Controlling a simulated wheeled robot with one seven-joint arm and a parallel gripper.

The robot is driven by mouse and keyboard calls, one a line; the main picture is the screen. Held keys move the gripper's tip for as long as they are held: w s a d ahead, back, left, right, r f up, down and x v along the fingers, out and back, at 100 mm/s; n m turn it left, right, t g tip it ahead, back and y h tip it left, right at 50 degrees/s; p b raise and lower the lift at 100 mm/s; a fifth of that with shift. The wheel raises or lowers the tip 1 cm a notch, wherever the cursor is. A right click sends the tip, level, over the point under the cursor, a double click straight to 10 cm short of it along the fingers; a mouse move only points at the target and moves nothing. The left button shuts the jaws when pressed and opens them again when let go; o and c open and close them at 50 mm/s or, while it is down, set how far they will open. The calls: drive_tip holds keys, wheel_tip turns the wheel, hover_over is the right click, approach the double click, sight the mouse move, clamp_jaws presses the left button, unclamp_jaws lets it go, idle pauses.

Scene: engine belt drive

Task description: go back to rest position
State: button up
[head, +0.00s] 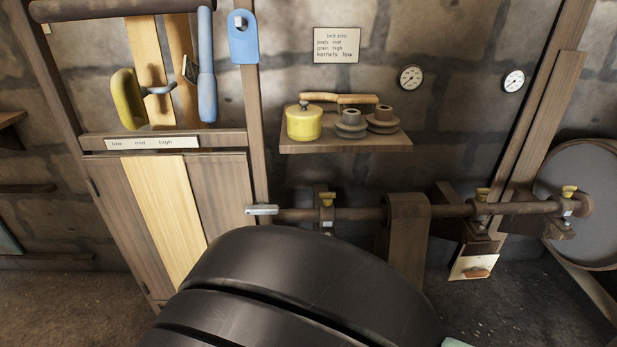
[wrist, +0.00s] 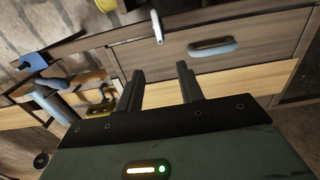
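My gripper (wrist: 160,82) shows in the wrist view, with its two dark fingers standing apart and nothing seen between them. The fingers point toward a wooden panel front with a blue-grey handle (wrist: 212,47), and a gap appears to lie between them and it. A green light shows on the gripper's body. In the head view, a large black rounded part of my arm fills the lower middle, and the gripper itself cannot be made out there.
A belt frame with a blue lever (head: 207,82) and a yellow lever (head: 128,98) stands above a cabinet (head: 215,190) at left. A shelf (head: 345,143) holds a yellow pot (head: 304,122) and pulleys. A horizontal shaft (head: 350,214) runs right toward a large wheel (head: 580,195).

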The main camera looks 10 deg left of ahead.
drive_tip(key=w+d+r+m+g+y+p, duration=0.2)
drive_tip(key=d+r+m+g+p, duration=0.4)
drive_tip(key=r+g, duration=0.6)
drive_tip(key=s+d+r+m+g+h+p, duration=0.1)
drive_tip(key=s+d+r+m+h, duration=0.1)
drive_tip(key=d, duration=0.7)
drive_tip(key=s+d+r+m+g+h+p, duration=0.1)
drive_tip(key=s+d+r+m+g+h, duration=0.1)
drive_tip(key=s+d+r, duration=0.2)
drive_tip(key=s+d+r+m+g+h+p, duration=0.1)
drive_tip(key=s+d+r+m+g, duration=0.1)
drive_tip(key=s+d, duration=0.6)
drive_tip(key=d+r+m, duration=0.1)
drive_tip(key=d+r, duration=0.1)
drive_tip(key=d, duration=0.5)
drive_tip(key=shift+h, duration=0.4)
drive_tip(key=shift+d+r, duration=0.1)
